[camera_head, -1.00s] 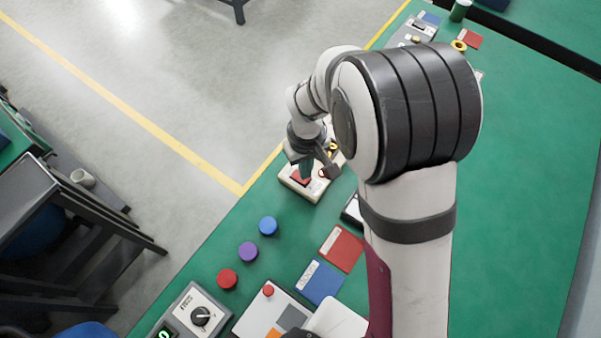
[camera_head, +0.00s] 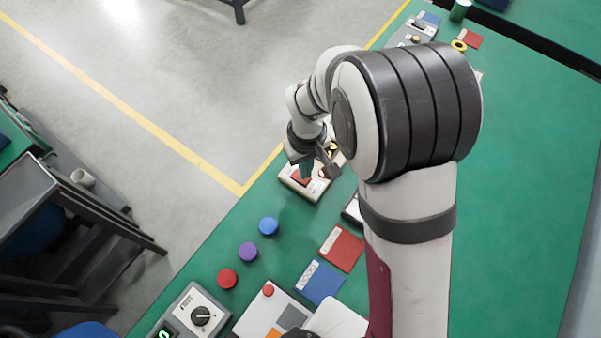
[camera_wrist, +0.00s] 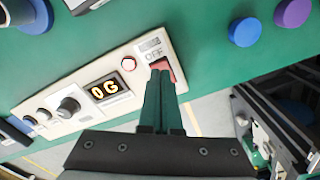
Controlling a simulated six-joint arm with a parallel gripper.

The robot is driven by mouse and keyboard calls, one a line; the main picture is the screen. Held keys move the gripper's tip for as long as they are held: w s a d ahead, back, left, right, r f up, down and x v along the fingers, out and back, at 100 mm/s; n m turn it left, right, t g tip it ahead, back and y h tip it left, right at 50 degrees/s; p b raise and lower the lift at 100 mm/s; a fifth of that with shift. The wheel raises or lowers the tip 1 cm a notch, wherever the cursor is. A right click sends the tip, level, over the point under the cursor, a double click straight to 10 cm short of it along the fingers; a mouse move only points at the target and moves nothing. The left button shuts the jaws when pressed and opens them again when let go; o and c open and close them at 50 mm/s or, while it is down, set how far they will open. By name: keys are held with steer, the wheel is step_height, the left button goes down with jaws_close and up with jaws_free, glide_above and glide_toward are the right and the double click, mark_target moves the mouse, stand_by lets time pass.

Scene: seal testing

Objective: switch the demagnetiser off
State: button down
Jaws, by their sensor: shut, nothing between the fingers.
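The demagnetiser is a cream box whose panel (camera_wrist: 88,92) fills the left of the wrist view. It carries a lit display (camera_wrist: 104,90) reading what looks like "0 G", a black knob, smaller knobs and a red round lamp (camera_wrist: 128,64). Its red rocker switch (camera_wrist: 163,68) sits at the right end beside the word OFF. My gripper (camera_wrist: 161,72) is shut and empty, with its green fingertips at the red switch, partly covering it. In the head view the box (camera_head: 302,190) lies under my gripper (camera_head: 306,174); contact cannot be told for sure.
Blue (camera_head: 268,226), purple (camera_head: 248,251) and red (camera_head: 227,279) round pieces stand on the green bench nearer. Red (camera_head: 342,248) and blue (camera_head: 320,283) squares lie right of them. A grey dial box (camera_head: 190,314) stands at lower left. The bench to the right is clear.

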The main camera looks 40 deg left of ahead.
steer(key=shift+f, duration=0.9)
stand_by(0.6)
steer(key=shift+r, duration=3.5)
steer(key=s+d+r+m, duration=0.1)
steer(key=d+r+m, duration=0.3)
steer(key=d, duration=0.3)
steer(key=s+d+r+m+y, duration=0.1)
steer(key=d+r+m, duration=0.2)
steer(key=d, duration=0.3)
steer(key=s+d+r+m, duration=0.2)
steer(key=d+r+m, duration=0.2)
steer(key=d, duration=0.3)
steer(key=s+d+m, duration=0.5)
steer(key=s+m, duration=0.1)
steer(key=s, duration=0.2)
steer(key=shift+s+d+r+m+y, duration=0.2)
steer(key=shift+d+m+y, duration=0.1)
steer(key=shift+d+y, duration=0.1)
